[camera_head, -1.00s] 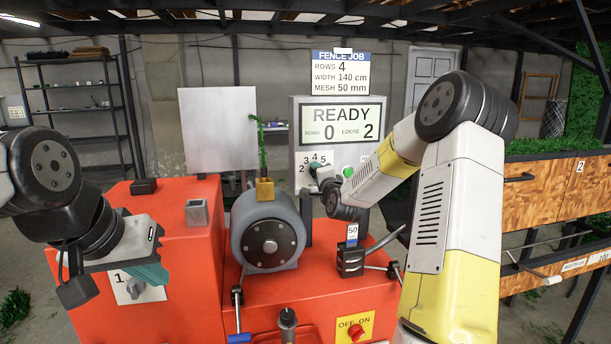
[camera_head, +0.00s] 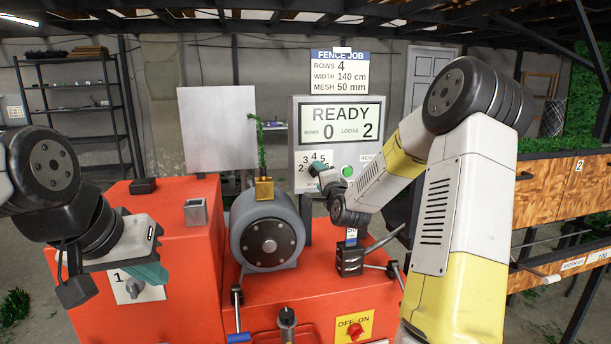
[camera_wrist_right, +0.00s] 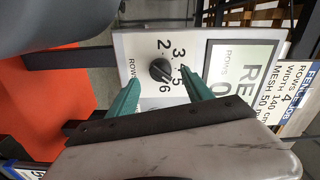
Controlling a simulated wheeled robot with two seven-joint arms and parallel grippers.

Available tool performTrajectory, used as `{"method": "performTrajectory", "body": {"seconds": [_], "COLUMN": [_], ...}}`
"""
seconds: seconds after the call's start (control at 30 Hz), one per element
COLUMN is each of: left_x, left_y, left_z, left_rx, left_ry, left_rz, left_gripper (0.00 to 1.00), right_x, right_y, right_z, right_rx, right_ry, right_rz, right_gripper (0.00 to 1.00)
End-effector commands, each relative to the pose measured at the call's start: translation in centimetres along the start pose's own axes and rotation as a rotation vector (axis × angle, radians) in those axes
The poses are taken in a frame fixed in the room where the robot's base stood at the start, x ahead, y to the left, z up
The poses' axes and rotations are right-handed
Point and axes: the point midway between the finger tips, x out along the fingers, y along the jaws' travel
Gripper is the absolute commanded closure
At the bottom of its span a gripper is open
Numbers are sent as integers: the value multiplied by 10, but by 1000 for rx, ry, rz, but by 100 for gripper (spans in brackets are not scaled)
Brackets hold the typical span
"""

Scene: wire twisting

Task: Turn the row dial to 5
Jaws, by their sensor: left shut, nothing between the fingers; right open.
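The row dial is a black knob on the white control panel. In the right wrist view the knob (camera_wrist_right: 160,70) has numbers 2 to 6 curved around it. Its narrow end points down-right, towards the 5 and 6 side; the exact number is hard to read. My right gripper (camera_wrist_right: 160,92) is open, its teal fingers spread on either side of the dial, with no clear contact. In the head view my right gripper (camera_head: 323,176) is at the panel and covers the knob. My left gripper (camera_head: 154,273) is shut and empty, by the red cabinet front.
The screen (camera_head: 340,122) reads READY, rows 0, loose 2. A green button (camera_head: 347,171) sits right of the dial. The job sign (camera_head: 340,72) lists rows 4. The grey motor housing (camera_head: 267,235) and black block (camera_head: 350,260) stand on the red machine below.

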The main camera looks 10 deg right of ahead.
Motion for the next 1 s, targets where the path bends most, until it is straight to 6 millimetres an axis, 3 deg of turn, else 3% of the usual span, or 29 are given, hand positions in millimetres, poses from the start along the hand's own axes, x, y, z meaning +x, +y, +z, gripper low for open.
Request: {"method": "performTrajectory", "body": {"seconds": [0.23,0.67,0.87,1.0], "left_x": [0,0,0,0], "left_y": [0,0,0,0], "left_z": [0,0,0,0], "left_rx": [0,0,0,0], "left_ry": [0,0,0,0], "left_rz": [0,0,0,0], "left_gripper": [100,100,100,100], "right_x": [-35,-42,-59,-102], "right_y": [0,0,-12,-24], "right_z": [0,1,25,46], "right_rx": [-1,-7,-216,-494], "right_ry": [0,-3,-82,-192], "right_rz": [1,4,119,277], "right_gripper": [41,41,41,41]}}
